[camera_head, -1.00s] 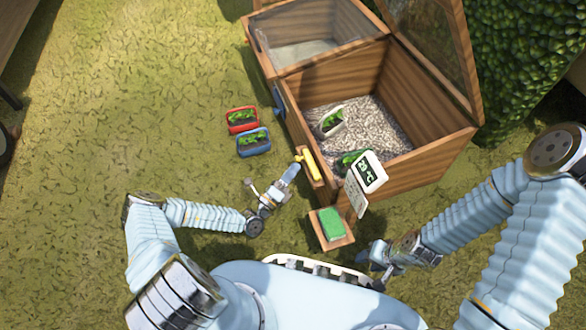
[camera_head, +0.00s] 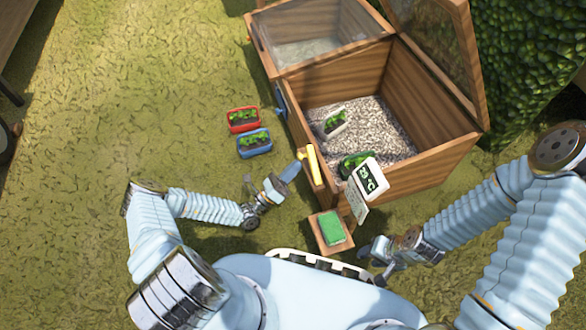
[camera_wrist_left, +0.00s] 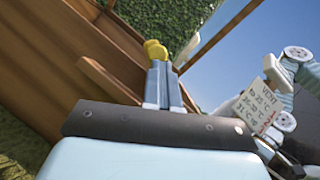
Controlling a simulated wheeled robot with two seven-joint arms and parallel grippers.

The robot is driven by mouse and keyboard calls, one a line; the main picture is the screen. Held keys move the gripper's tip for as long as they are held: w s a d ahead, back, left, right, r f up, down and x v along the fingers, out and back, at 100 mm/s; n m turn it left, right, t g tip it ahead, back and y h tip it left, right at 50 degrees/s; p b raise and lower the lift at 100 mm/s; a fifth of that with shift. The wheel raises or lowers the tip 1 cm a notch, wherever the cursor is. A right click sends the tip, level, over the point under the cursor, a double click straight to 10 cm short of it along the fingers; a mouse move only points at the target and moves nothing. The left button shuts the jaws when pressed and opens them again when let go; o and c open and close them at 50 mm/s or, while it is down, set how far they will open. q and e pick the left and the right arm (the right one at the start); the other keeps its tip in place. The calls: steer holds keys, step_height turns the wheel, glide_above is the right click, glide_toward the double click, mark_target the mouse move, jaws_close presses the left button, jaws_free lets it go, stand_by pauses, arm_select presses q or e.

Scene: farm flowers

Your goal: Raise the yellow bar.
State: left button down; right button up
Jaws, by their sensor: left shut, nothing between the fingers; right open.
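The yellow bar (camera_head: 313,163) is on the near-left wooden side of the planter box (camera_head: 425,165). In the left wrist view its rounded yellow end (camera_wrist_left: 154,48) shows just beyond my fingertips, partly hidden by them. My left gripper (camera_head: 294,167) is shut and empty, its fingers pressed together, with the tips close beside the bar. In the left wrist view the two fingers (camera_wrist_left: 162,68) are side by side at the bar; I cannot tell whether they touch it. My right gripper (camera_head: 376,272) is low at the right, open, away from the bar.
A red pot (camera_head: 243,119) and a blue pot (camera_head: 254,142) with seedlings stand on the grass left of the box. A green block (camera_head: 331,228) sits on a small wooden shelf below. A white thermometer display (camera_head: 370,180) stands at the box's front corner.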

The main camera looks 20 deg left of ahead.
arm_select(q)
steer(key=m+g+h, duration=0.1)
steer(key=m, duration=0.1)
steer(key=s+r+m+g+h, duration=0.1)
steer(key=m+h, duration=0.1)
steer(key=m, duration=0.1)
steer(key=d+r+m+g+h, duration=0.1)
steer(key=m+h, duration=0.1)
steer(key=m, duration=0.1)
steer(key=shift+s+r, duration=0.15)
steer(key=shift+r, duration=0.1)
steer(key=shift+s+d+r, duration=0.1)
steer(key=shift+d+r, duration=0.05)
stand_by(1.3)
steer(key=v, duration=0.8)
stand_by(0.4)
